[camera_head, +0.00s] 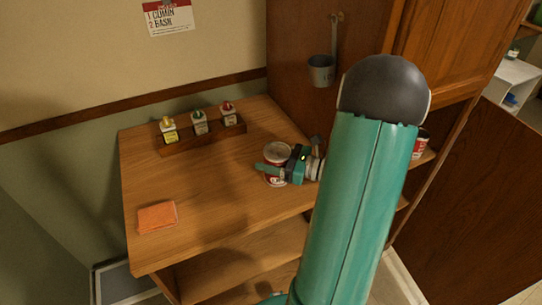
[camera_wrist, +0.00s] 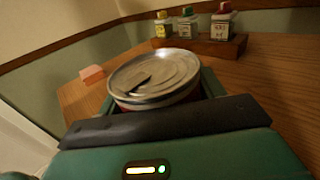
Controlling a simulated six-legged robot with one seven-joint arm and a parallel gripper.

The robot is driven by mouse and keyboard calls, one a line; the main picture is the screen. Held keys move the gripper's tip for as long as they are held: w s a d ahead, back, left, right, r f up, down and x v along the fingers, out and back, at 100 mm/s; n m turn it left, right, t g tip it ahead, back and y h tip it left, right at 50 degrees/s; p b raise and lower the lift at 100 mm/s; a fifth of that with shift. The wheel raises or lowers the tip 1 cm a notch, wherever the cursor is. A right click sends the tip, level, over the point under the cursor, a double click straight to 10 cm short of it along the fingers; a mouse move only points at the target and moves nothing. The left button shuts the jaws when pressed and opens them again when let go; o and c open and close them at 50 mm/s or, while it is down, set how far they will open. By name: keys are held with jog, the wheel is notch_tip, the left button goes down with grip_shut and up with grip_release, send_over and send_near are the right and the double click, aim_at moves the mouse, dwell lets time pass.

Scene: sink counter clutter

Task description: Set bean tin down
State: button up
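The bean tin (camera_head: 277,152) has a metal lid with a pull tab and a red and white side. It is upright at the right part of the wooden counter (camera_head: 190,190). My gripper (camera_head: 276,172) is around the tin, with a finger across its near side. In the wrist view the tin (camera_wrist: 155,78) sits between the fingers, close against the palm. The gripper looks closed on it. The tin's base is mostly hidden, so I cannot tell whether it touches the counter.
A wooden rack (camera_head: 203,136) with several small bottles stands along the back wall. An orange sponge (camera_head: 157,217) lies at the front left. A metal cup (camera_head: 321,70) hangs on the cabinet (camera_head: 295,40). Another red tin (camera_head: 420,143) stands right of my arm. The counter's middle is clear.

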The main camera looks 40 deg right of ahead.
jog(key=o, duration=0.4)
jog(key=shift+c, duration=0.2)
jog(key=shift+r, duration=0.15)
jog(key=v, duration=0.7)
jog(key=shift+s+d+r, duration=0.1)
jog(key=shift+s, duration=0.15)
